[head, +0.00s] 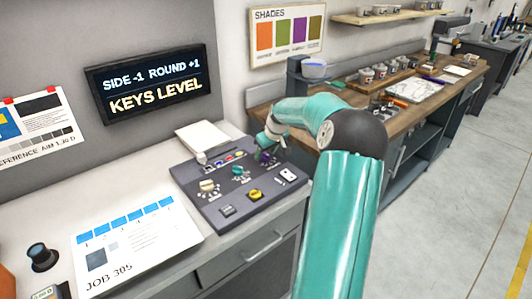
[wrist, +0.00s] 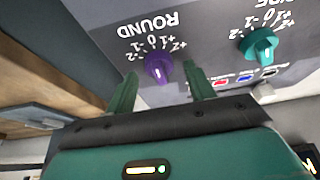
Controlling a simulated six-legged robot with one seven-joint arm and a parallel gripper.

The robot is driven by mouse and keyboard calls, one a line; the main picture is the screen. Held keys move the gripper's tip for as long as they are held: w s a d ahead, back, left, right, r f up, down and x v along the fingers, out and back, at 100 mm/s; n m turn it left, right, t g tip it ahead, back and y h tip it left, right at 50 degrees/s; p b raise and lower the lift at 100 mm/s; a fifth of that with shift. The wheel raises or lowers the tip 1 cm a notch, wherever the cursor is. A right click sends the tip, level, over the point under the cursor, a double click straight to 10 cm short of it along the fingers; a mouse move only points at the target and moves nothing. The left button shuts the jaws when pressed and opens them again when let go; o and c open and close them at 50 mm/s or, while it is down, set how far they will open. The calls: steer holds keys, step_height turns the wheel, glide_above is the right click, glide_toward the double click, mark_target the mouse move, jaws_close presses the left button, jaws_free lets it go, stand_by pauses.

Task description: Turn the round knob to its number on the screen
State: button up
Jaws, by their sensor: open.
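The screen (head: 150,85) reads "SIDE -1 ROUND +1" and "KEYS LEVEL". The purple round knob (wrist: 158,68) stands on the dark panel (head: 222,208), with "ROUND" and a scale from -2 to +2 printed beside it. A pale mark shows on the knob, but I cannot tell which number it points at. In the head view the purple knob (head: 264,158) is partly hidden by my gripper. My gripper (wrist: 162,77) is open, its two green fingers on either side of the purple knob in the wrist view. I cannot tell whether they touch it.
A teal side knob (wrist: 260,43) stands close to the purple one. A job sheet (head: 135,240) lies left of the panel. A wooden bench (head: 345,115) stands behind my arm.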

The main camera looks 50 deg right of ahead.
steer(key=shift+w+f, duration=0.1)
steer(key=shift+f, duration=0.05)
steer(key=shift+c, duration=0.4)
steer(key=c, duration=0.9)
steer(key=shift+m, duration=0.3)
steer(key=m+h, duration=0.1)
steer(key=m, duration=0.2)
steer(key=shift+w+a+h, duration=0.1)
steer(key=shift+a+h, duration=0.05)
steer(key=shift+h, duration=0.15)
steer(key=shift+m+g+h, duration=0.3)
steer(key=shift+m, duration=0.8)
